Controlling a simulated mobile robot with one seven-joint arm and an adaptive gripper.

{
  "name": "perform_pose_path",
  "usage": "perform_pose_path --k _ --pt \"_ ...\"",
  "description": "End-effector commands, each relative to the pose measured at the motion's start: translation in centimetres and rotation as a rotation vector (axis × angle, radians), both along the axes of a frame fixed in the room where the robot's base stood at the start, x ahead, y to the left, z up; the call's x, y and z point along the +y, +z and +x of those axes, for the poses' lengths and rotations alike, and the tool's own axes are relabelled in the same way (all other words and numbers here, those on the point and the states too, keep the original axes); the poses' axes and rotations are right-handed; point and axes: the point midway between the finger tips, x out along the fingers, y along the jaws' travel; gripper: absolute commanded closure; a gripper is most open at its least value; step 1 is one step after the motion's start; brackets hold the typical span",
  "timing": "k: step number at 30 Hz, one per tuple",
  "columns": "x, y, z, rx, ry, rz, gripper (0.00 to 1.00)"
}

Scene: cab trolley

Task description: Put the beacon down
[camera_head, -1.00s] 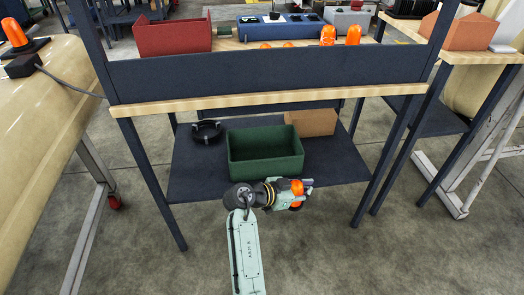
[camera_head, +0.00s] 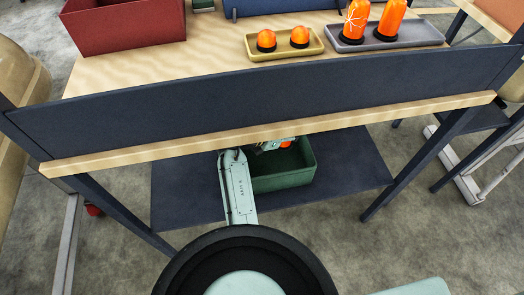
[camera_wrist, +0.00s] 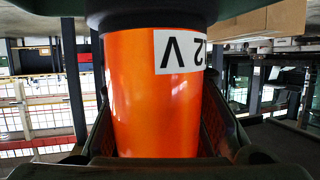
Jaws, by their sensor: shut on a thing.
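My gripper (camera_head: 270,147) is shut on an orange beacon, which shows as a small orange patch (camera_head: 286,144) under the worktop edge in the head view. In the wrist view the beacon (camera_wrist: 150,105) fills the middle, between the fingers, with a white label that reads upside down. Its dark end is at the top of that picture. In the head view the gripper is at the green crate (camera_head: 285,180) on the lower shelf (camera_head: 345,165). The worktop hides part of the gripper and crate. I cannot tell whether the beacon touches the crate.
The worktop's front board (camera_head: 260,100) and wooden edge (camera_head: 330,122) lie above my arm. On top are a red bin (camera_head: 125,28), a yellow tray (camera_head: 285,51) with two small beacons, and a grey tray (camera_head: 400,40) with two taller ones. The shelf is bare right of the crate.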

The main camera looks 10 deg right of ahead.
Motion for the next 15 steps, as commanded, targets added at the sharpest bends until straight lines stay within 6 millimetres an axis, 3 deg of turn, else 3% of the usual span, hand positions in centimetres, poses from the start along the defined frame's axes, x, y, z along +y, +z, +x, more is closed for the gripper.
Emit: perform_pose_path --k 15 --pt "0.0 -6.6 0.0 0.002 0.000 -0.001 1.00"
